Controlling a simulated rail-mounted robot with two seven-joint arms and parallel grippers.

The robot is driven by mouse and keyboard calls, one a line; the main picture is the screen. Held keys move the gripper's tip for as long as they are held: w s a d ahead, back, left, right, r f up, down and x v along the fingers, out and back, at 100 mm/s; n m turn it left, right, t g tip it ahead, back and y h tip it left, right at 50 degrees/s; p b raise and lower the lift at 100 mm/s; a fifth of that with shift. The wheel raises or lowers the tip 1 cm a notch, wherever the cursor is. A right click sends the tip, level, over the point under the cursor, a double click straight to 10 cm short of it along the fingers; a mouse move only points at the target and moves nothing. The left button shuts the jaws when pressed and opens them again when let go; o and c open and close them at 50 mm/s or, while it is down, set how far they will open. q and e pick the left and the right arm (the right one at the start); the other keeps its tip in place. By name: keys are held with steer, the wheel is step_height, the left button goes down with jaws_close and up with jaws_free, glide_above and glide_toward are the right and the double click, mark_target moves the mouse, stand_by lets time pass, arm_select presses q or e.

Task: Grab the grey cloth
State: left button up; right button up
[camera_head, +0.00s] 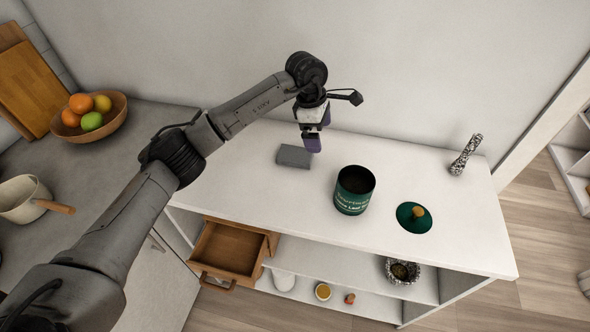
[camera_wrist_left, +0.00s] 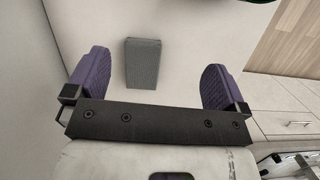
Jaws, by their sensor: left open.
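The grey cloth (camera_head: 294,156) is a small folded rectangle lying flat on the white counter top, left of the green canister. My left gripper (camera_head: 312,142) is above the counter just to the right of and behind the cloth, with its purple fingers pointing down. In the left wrist view the cloth (camera_wrist_left: 142,63) lies ahead of the fingers, closer to the left one. The left gripper (camera_wrist_left: 156,82) is open with nothing between its fingers there. My right gripper is in neither view.
An open green canister (camera_head: 354,190) stands on the white counter (camera_head: 260,205). Its green lid (camera_head: 413,218) lies to its right, and a speckled mill (camera_head: 466,155) is at the far right. A wooden drawer (camera_head: 228,250) is open below. A fruit bowl (camera_head: 112,122) stands at the left.

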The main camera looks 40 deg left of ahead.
arm_select(q)
steer(key=a+y+b, duration=0.1)
steer(key=a+y, duration=0.1)
steer(key=a, duration=0.4)
steer(key=g+b, duration=0.1)
steer(key=b, duration=0.1)
glide_above(295, 153)
steer(key=shift+n, duration=0.3)
steer(key=f, duration=0.6)
steer(key=shift+s+d+f, duration=0.1)
steer(key=shift+d+f, duration=0.15)
steer(key=shift+a+f+b, duration=0.15)
steer(key=shift+f+b, duration=0.3)
steer(key=shift+f, duration=0.85)
steer(key=shift+a+f+b, duration=0.1)
steer(key=shift+f+b, duration=0.35)
steer(key=shift+f, duration=1.25)
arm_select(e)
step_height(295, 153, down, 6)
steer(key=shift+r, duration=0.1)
arm_select(q)
steer(key=shift+c, duration=0.2)
steer(key=shift+r, duration=0.1)
steer(key=c, duration=0.9)
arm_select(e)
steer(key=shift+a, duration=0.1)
